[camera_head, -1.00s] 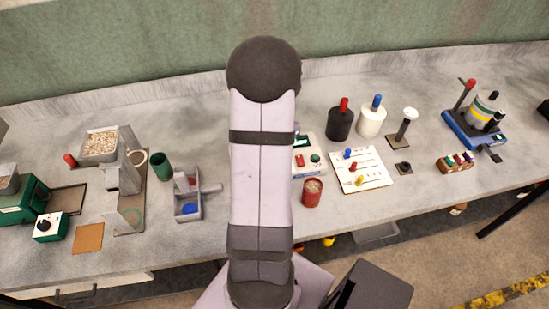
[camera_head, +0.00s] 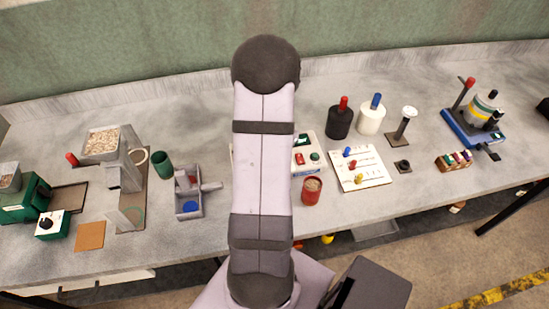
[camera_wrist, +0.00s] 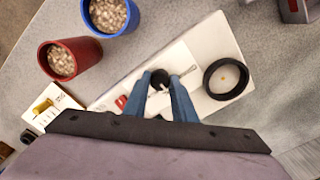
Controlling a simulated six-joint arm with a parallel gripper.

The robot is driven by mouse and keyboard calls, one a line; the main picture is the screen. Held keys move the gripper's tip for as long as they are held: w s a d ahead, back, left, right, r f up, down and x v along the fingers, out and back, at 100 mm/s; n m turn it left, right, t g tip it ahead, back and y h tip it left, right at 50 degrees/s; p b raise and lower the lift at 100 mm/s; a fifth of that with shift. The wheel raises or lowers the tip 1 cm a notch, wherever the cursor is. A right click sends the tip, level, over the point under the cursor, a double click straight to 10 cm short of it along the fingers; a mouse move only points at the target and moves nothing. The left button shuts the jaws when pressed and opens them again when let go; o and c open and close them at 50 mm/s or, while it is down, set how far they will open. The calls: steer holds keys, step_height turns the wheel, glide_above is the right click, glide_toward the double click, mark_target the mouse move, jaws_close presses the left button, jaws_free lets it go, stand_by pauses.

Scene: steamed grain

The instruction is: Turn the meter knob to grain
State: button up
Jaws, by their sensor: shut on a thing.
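The meter is a pale box (camera_wrist: 205,48) that fills the middle of the wrist view. It carries a small black knob (camera_wrist: 159,76), a light pointer line beside the knob, a red button and a round black-rimmed cup (camera_wrist: 228,79). My gripper (camera_wrist: 161,86) is shut on the knob, with one blue-grey finger on each side. The lettering around the knob is too small to read. In the head view the meter (camera_head: 307,163) shows only partly, with its red and green buttons, beside my arm. My arm hides the knob and gripper there.
A red cup of grain (camera_head: 312,190) stands in front of the meter, and a blue cup of grain (camera_wrist: 110,14) shows in the wrist view. A white board with coloured pegs (camera_head: 375,177) lies right of the meter. A grey tray (camera_head: 188,212) is to the left.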

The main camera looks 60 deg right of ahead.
steer(key=shift+n, duration=0.4)
steer(key=n, duration=0.4)
steer(key=shift+r+n, duration=0.1)
steer(key=shift+n, duration=1.9)
steer(key=o, duration=1)
steer(key=shift+o, duration=0.2)
steer(key=shift+r, duration=0.1)
steer(key=shift+r+b, duration=1)
steer(key=shift+r, duration=2.55)
